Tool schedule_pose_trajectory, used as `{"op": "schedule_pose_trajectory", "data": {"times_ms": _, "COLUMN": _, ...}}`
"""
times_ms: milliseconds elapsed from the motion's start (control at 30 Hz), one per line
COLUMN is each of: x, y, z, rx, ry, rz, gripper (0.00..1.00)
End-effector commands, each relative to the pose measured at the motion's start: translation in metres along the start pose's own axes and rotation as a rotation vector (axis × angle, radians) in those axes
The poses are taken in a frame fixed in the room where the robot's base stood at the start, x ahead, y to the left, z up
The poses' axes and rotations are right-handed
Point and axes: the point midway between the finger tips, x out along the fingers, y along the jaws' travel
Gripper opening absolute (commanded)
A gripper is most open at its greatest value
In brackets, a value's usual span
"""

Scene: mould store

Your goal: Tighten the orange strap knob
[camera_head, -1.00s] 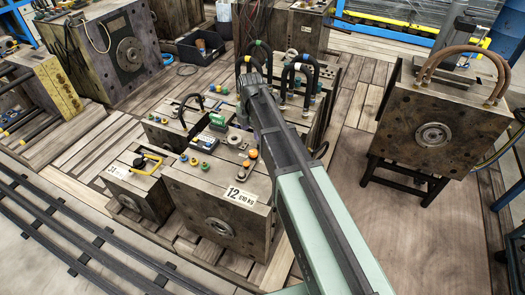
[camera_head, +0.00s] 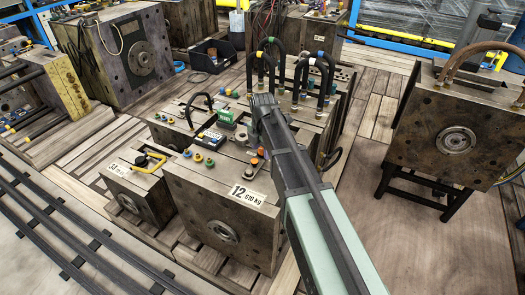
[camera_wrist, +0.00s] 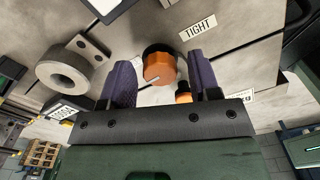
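In the wrist view the orange knob (camera_wrist: 158,68) has a dark base and a pale mark on its face. It sits on a grey metal block, beside a white label reading TIGHT (camera_wrist: 197,28). My gripper (camera_wrist: 160,62) has two purple fingers set wide apart, one on each side of the knob, with gaps visible and nothing held. Finger depth relative to the knob is hard to tell. A smaller orange piece (camera_wrist: 184,92) shows near the right finger. In the head view my arm hides the fingers; a small orange piece (camera_head: 261,152) shows beside it.
A grey ring (camera_wrist: 72,70) stands left of the fingers in the wrist view. Black hose loops (camera_head: 318,72) rise behind my arm. A mould labelled 12 (camera_head: 215,205) is in front. Another mould (camera_head: 450,130) stands on a black stand at right, with floor between.

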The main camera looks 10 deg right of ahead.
Motion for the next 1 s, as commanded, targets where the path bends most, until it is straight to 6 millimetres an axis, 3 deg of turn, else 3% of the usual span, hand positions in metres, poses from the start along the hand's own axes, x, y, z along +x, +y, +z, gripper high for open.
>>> {"op": "schedule_pose_trajectory", "data": {"times_ms": 33, "x": -0.0003, "y": 0.0000, "z": 0.0000, "rx": 0.000, "ry": 0.000, "rz": 0.000, "gripper": 0.48}}
{"op": "schedule_pose_trajectory", "data": {"times_ms": 300, "x": -0.0002, "y": 0.0000, "z": 0.0000, "rx": 0.000, "ry": 0.000, "rz": 0.000, "gripper": 0.10}}
{"op": "schedule_pose_trajectory", "data": {"times_ms": 667, "x": -0.0001, "y": 0.0000, "z": 0.0000, "rx": 0.055, "ry": 0.000, "rz": 0.000, "gripper": 0.10}}
{"op": "schedule_pose_trajectory", "data": {"times_ms": 1000, "x": 0.0000, "y": -0.0001, "z": 0.0000, "rx": 0.286, "ry": 0.000, "rz": 0.000, "gripper": 0.10}}
